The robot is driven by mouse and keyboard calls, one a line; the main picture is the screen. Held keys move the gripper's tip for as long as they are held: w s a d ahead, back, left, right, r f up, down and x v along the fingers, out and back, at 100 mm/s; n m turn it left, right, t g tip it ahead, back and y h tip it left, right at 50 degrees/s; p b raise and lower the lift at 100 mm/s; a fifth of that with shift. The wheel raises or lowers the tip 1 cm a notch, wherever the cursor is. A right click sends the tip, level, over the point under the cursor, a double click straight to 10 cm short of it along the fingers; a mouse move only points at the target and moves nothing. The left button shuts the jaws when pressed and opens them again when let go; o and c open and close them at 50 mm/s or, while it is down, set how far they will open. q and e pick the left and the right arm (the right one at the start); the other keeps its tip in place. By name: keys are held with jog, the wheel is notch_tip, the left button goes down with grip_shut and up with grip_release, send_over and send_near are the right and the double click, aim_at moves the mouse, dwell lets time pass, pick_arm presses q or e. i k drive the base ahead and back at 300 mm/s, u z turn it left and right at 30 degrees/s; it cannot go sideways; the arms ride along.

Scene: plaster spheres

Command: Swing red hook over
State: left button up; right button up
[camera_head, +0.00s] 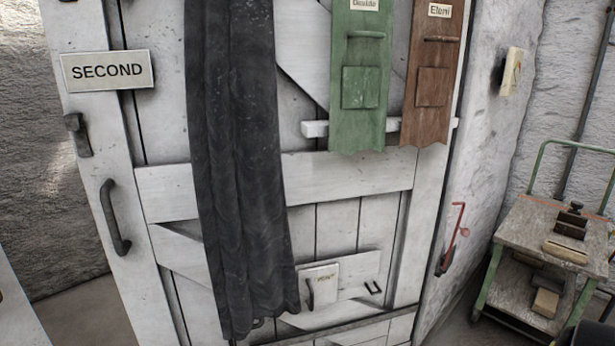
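The red hook (461,219) is a thin bent bar at the right edge of the white plank door, by the rough wall. Its upper part stands up and bends over at the top, with a small round reddish part beside it. Its lower end meets a dark fitting (444,262). I cannot tell whether the hook is fixed to the door or to the wall. Neither of my grippers is in view.
The white door (340,180) bears a dark curtain (240,150), a black handle (115,217), a "SECOND" sign (107,71), and green (361,100) and brown (432,90) boards. A green-framed cart (515,225) with several blocks stands at right.

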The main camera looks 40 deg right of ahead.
aim_at(466, 233)
jog(key=z, duration=0.25)
jog(key=k, duration=0.15)
jog(key=z, duration=2)
jog(key=k, duration=1)
jog(key=z, duration=0.8)
jog(key=i, duration=1.9)
jog(key=u, duration=0.95)
jog(key=i, duration=1.05)
jog(key=u, duration=1.15)
